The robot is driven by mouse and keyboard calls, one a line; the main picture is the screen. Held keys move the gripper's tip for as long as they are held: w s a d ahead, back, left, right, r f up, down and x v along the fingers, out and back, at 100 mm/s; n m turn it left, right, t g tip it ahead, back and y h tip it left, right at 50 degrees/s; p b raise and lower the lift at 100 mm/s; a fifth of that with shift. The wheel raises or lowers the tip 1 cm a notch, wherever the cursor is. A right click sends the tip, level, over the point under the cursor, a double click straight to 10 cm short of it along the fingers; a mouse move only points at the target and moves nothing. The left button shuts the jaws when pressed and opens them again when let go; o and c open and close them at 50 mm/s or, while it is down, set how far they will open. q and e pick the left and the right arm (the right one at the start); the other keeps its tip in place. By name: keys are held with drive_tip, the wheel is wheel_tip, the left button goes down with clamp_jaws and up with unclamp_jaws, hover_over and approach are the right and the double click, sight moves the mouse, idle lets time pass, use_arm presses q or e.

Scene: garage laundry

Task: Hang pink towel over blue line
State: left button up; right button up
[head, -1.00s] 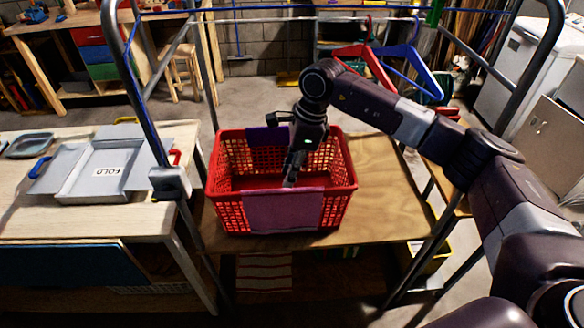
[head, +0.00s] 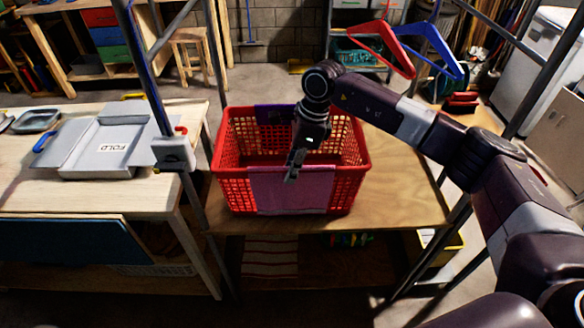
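The pink towel (head: 290,192) is draped over the near rim of a red basket (head: 347,190), its front part hanging down outside. My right gripper (head: 291,174) points down at the towel's upper edge on that rim, its fingertips overlapping the towel in the picture. The fingers are small and dark, so I cannot tell whether they are open or shut on it. My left gripper is not in view. The blue line is outside the head view now.
A purple cloth (head: 275,115) lies over the basket's far rim. The basket stands on a wooden shelf (head: 395,190) between rack posts. Red (head: 392,47) and blue (head: 437,45) hangers hang behind.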

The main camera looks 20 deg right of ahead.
clamp_jaws()
drive_tip(key=shift+w+a+r+p+v, duration=0.1)
drive_tip(key=shift+a+p+v, duration=0.25)
drive_tip(key=shift+p+v, duration=0.75)
drive_tip(key=shift+w+a+r+p+v, duration=0.1)
drive_tip(key=shift+a+p+v, duration=0.25)
drive_tip(key=shift+v, duration=1.45)
drive_tip(key=shift+w+a+r+p+v, duration=0.1)
drive_tip(key=shift+a+p+v, duration=0.2)
drive_tip(key=shift+p+v, duration=0.8)
drive_tip(key=shift+d+r+b, duration=0.15)
drive_tip(key=shift+r+b, duration=0.1)
drive_tip(key=shift+b, duration=0.15)
